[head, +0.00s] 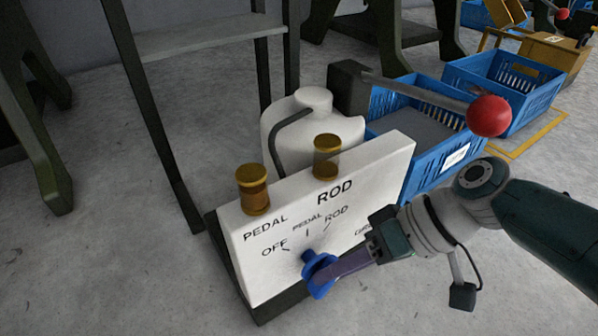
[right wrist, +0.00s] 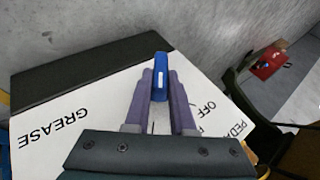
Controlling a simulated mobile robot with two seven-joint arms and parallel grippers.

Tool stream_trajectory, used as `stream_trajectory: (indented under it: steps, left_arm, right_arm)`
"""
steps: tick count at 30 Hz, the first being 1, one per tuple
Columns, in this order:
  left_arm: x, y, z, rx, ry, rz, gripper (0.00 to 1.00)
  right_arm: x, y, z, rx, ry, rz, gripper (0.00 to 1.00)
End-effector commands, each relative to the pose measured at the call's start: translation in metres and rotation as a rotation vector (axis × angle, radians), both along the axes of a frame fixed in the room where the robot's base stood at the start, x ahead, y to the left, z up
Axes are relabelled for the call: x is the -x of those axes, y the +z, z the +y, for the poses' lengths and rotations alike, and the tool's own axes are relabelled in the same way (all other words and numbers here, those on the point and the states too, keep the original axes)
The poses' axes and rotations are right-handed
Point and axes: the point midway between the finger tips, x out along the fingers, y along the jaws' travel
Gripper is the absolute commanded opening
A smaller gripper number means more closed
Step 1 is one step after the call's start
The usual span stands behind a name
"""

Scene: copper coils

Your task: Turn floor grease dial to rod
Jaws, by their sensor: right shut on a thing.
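The white grease panel (head: 262,272) stands tilted on the floor, printed OFF, PEDAL and ROD around a blue dial (head: 319,275). The dial's upper end lies roughly below the small PEDAL mark; I cannot tell its exact setting. My right gripper (head: 325,271) reaches in from the right and is shut on the dial. In the right wrist view the dial (right wrist: 160,76) sits between the purple fingertips, with a small white mark on it. The fingers hide part of the dial's lower side and some lettering. My left gripper is not in view.
Two amber-capped cups (head: 253,190) (head: 327,158) top the panel. Behind it stand a white jug (head: 312,125) and a lever with a red ball (head: 489,116). Blue crates (head: 415,185) are at the right. Bare floor lies left of the panel.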

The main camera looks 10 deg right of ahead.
Motion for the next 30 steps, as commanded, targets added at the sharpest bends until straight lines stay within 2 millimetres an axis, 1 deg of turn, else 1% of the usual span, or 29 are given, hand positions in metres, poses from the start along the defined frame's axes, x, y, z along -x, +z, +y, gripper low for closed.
stream_trajectory:
  steps: [1,6,20,21,28,30]
  left_arm:
    - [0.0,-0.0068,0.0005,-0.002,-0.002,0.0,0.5]
    - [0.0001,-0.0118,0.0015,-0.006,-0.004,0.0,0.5]
    - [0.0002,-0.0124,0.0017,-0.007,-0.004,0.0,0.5]
    - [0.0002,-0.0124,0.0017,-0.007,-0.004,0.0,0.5]
    - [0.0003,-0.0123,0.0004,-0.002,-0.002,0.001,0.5]
    - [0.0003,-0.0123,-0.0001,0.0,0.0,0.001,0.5]
  right_arm:
    - [-0.0003,-0.0044,-0.0012,-0.014,-0.001,0.004,0.0]
    - [-0.0001,-0.0031,-0.0018,-0.05,0.0,0.019,0.0]
    - [0.0006,-0.002,-0.0017,-0.062,0.001,0.026,0.0]
    - [0.0007,-0.002,-0.0017,-0.062,0.001,0.026,0.26]
    - [0.0004,-0.0017,-0.0014,-0.062,0.0,0.025,0.52]
    - [0.0004,-0.0016,-0.0014,-0.062,0.0,0.025,0.53]
